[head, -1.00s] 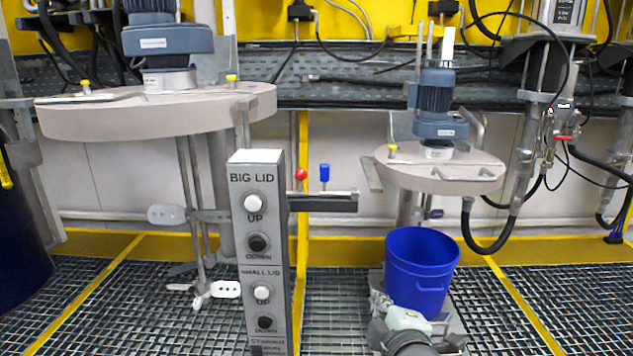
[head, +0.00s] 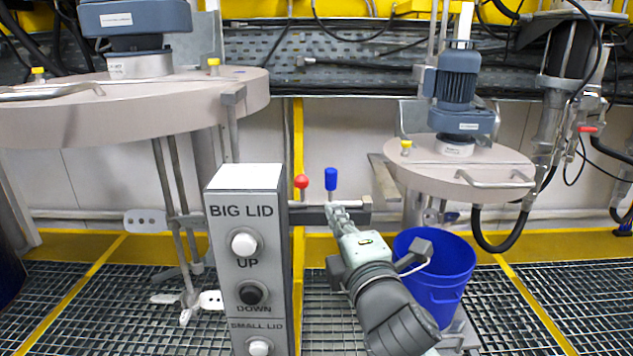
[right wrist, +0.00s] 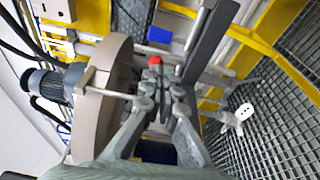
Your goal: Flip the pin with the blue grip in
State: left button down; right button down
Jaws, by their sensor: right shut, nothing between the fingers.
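The pin with the blue grip (head: 331,180) stands upright on the grey bracket (head: 350,214) to the right of the control box in the head view. A red ball knob (head: 301,182) is just left of it. My right gripper (head: 338,207) is shut and empty, its fingertips just below the blue grip; I cannot tell whether they touch. In the right wrist view the shut fingertips (right wrist: 165,70) are by the red knob (right wrist: 155,60). My left gripper is not in view.
The grey control box (head: 250,180) with BIG LID and SMALL LID buttons stands left of my right arm. The blue bucket (head: 437,265) is partly behind my right arm. The small lid (head: 460,165) hangs above it, the big lid (head: 130,105) at left.

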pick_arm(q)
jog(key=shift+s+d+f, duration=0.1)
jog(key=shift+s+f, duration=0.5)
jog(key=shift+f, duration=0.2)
pick_arm(e)
jog(key=x, duration=0.9)
jog(key=shift+w+a, duration=0.15)
jog(key=shift+w, duration=0.2)
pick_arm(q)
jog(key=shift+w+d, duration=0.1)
